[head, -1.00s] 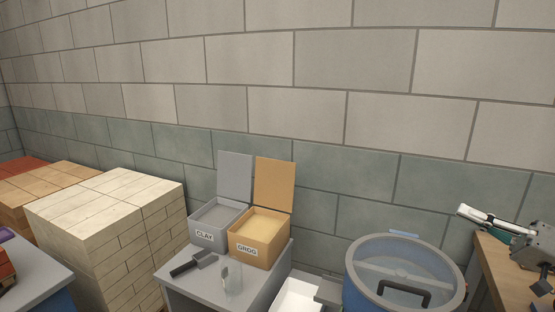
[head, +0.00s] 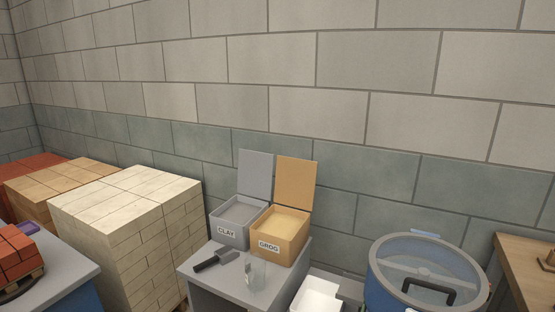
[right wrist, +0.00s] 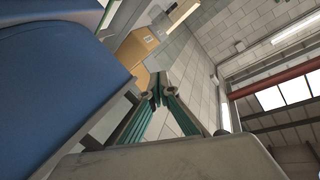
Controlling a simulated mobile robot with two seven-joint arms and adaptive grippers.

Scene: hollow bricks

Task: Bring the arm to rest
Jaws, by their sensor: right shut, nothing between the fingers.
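My right gripper (right wrist: 157,95) shows in the right wrist view with its two teal-padded fingers drawn together at the tips and nothing between them. It is held in the air, with a wall and roof beams beyond it. A large blue surface is close by on the left of that view; I cannot tell what it belongs to. Neither gripper shows in the head view, and my left gripper is in no view.
A grey stand (head: 215,285) bears an open CLAY box (head: 228,234), an open GROG box (head: 270,246), a black-handled tool (head: 207,264) and a clear cup (head: 256,272). A lidded blue drum (head: 385,300), a wooden bench (head: 520,275) and brick stacks (head: 120,220) stand around it.

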